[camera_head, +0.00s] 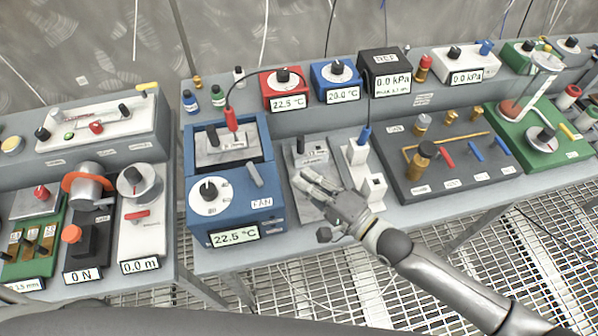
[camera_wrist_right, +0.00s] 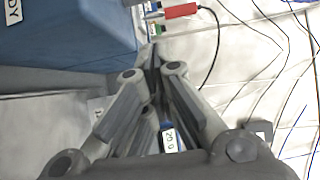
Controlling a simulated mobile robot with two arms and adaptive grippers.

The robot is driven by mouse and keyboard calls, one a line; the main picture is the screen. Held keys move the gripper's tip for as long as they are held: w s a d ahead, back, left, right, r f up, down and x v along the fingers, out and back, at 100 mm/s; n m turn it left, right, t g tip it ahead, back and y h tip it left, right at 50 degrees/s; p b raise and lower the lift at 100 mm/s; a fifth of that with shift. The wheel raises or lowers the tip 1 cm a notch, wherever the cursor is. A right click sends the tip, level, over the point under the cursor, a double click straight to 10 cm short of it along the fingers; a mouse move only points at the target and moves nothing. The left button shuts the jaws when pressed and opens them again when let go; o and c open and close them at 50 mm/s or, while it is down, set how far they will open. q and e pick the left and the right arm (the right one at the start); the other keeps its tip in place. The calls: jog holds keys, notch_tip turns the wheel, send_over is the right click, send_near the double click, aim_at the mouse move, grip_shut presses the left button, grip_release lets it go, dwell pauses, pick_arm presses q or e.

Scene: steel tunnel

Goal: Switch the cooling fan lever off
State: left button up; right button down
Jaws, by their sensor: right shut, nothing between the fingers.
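The blue cooling unit (camera_head: 234,222) stands at the left end of the middle bench, with a dial on its front and a 22.5 °C display. Its grey fan lever (camera_head: 255,174) sits on the sloped face above the FAN label (camera_head: 262,203) and leans up to the left. My right gripper (camera_head: 300,178) is shut and empty, to the right of the lever and apart from it, over a grey plate. In the right wrist view, the closed fingers (camera_wrist_right: 152,60) point beside a blue box wall (camera_wrist_right: 70,35); the lever does not show there. My left gripper is not in view.
A white stand (camera_head: 372,190) with a blue-handled probe is right of my gripper. A dark board with brass valves (camera_head: 450,180) lies further right. A red probe (camera_head: 231,118) with a black cable stands in the blue unit's top. Another instrument bench is at the left.

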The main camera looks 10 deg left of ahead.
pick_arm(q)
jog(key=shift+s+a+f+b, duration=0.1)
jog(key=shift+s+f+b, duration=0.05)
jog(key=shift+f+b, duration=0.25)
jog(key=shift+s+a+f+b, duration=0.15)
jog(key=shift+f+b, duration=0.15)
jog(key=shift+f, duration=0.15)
pick_arm(e)
jog(key=v, duration=0.6)
jog(key=shift+s, duration=0.2)
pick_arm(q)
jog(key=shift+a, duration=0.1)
pick_arm(e)
jog(key=shift+a, duration=0.1)
